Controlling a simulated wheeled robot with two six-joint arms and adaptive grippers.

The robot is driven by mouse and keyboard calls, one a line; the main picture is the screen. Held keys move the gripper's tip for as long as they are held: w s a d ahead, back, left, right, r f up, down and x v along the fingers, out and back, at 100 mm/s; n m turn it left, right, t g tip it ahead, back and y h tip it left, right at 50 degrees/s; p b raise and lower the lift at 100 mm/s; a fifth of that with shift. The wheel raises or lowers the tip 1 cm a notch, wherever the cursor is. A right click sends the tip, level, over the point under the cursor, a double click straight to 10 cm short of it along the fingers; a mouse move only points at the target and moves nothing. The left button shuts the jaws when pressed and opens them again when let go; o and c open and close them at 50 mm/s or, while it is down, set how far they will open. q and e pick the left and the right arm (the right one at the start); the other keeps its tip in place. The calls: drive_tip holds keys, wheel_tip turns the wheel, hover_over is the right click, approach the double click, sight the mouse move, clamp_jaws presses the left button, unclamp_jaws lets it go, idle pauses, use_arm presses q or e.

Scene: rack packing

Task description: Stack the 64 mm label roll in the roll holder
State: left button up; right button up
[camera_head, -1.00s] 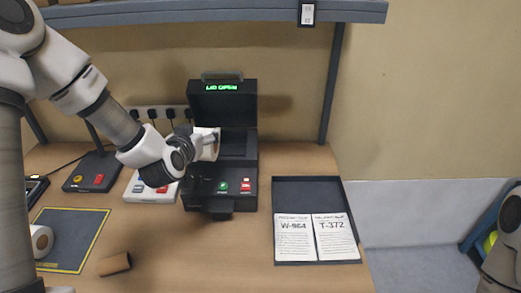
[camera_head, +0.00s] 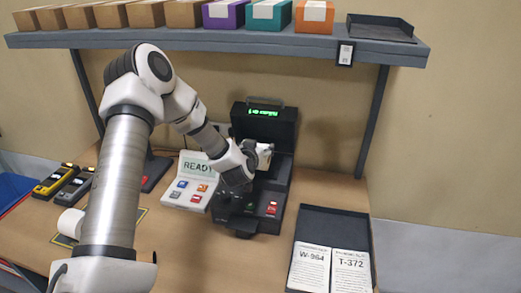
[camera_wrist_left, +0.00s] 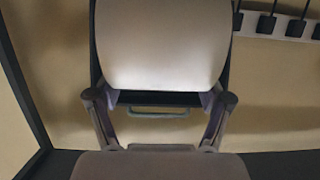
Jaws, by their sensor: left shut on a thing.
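My left gripper (camera_head: 260,156) is shut on a white label roll (camera_head: 264,163). In the left wrist view the roll (camera_wrist_left: 160,45) fills the upper middle, between the two fingers (camera_wrist_left: 160,98). The black label printer (camera_head: 266,122) stands at the back of the bench with its lid up and green text on it. The gripper and roll are at the printer's open bay, in front of the lid. The roll holder is hidden behind them, so I cannot tell whether the roll touches it. Another white roll (camera_head: 70,222) lies at left, partly behind my arm. My right gripper is out of view.
A white device reading READY (camera_head: 198,166) stands left of the printer. A black tray (camera_head: 334,226) with two cards is at right. A shelf (camera_head: 220,41) with several boxes runs above. Handheld devices (camera_head: 56,180) lie at far left. The front bench is clear.

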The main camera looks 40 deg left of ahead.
use_arm(q)
drive_tip(key=x, duration=0.2)
drive_tip(key=shift+w+a+r, duration=0.2)
drive_tip(key=shift+w+a, duration=0.1)
drive_tip(key=shift+w, duration=0.1)
wheel_tip(320, 180, down, 3)
drive_tip(key=shift+a+f+p, duration=0.1)
drive_tip(key=shift+f+p, duration=0.1)
drive_tip(key=shift+p, duration=0.55)
drive_tip(key=shift+f, duration=0.1)
drive_tip(key=shift+f+b, duration=0.3)
drive_tip(key=shift+b, duration=0.05)
drive_tip(key=o, duration=1.5)
drive_tip(key=shift+o, duration=0.2)
